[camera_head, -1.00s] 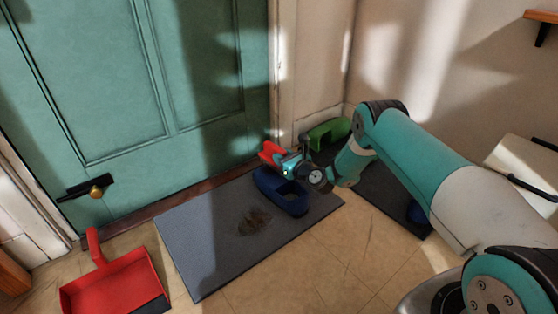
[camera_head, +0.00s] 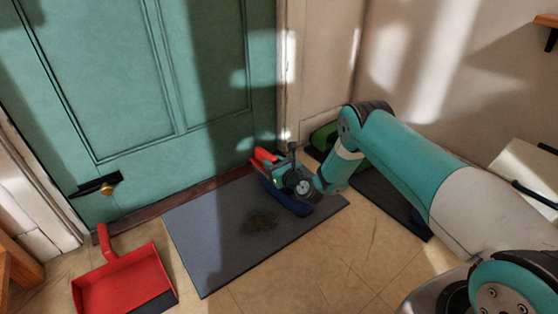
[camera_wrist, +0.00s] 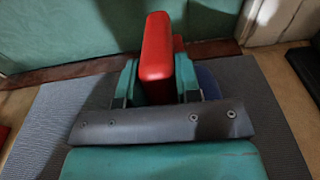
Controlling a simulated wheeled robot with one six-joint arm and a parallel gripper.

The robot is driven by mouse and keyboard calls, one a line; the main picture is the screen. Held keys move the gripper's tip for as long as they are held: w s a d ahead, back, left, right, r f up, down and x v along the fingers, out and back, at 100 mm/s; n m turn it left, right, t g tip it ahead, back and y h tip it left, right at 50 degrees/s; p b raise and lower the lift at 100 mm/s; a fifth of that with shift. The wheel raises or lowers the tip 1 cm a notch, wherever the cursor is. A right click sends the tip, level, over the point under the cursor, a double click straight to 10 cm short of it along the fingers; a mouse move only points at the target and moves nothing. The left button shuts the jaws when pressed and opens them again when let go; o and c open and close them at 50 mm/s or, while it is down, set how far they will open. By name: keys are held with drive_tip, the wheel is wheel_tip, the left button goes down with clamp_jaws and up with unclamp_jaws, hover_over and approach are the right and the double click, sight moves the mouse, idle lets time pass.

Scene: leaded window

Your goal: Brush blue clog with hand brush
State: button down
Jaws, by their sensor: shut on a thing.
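The blue clog (camera_head: 292,204) lies on the grey doormat (camera_head: 195,235) near its right end. My arm and gripper cover much of it. My gripper (camera_head: 270,166) is over the clog, shut on the red handle of the hand brush (camera_head: 262,155). In the wrist view the red handle (camera_wrist: 157,55) stands between the two teal fingers (camera_wrist: 157,82). A bit of the blue clog (camera_wrist: 208,83) shows behind the right finger. The brush's bristles are hidden, so I cannot tell whether they touch the clog.
A dark dirt patch (camera_head: 260,221) marks the doormat. A red dustpan (camera_head: 125,282) lies on the floor at left. A green shoe-like thing (camera_head: 325,138) stands by the wall at a second dark mat (camera_head: 390,203). The teal door (camera_head: 150,90) closes off the back.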

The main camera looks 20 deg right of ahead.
drive_tip(key=shift+s+a+f, duration=0.1)
drive_tip(key=shift+s+a, duration=0.05)
drive_tip(key=shift+a, duration=0.15)
drive_tip(key=shift+w+a+r+p, duration=0.1)
drive_tip(key=shift+w+r+p, duration=0.1)
drive_tip(key=shift+r+p, duration=1.15)
drive_tip(key=shift+w+r+p, duration=0.2)
drive_tip(key=shift+r+p, duration=0.65)
drive_tip(key=shift+r, duration=0.85)
drive_tip(key=shift+w+r+p, duration=0.15)
drive_tip(key=shift+r+p, duration=1.05)
drive_tip(key=shift+r, duration=0.35)
drive_tip(key=shift+f, duration=0.1)
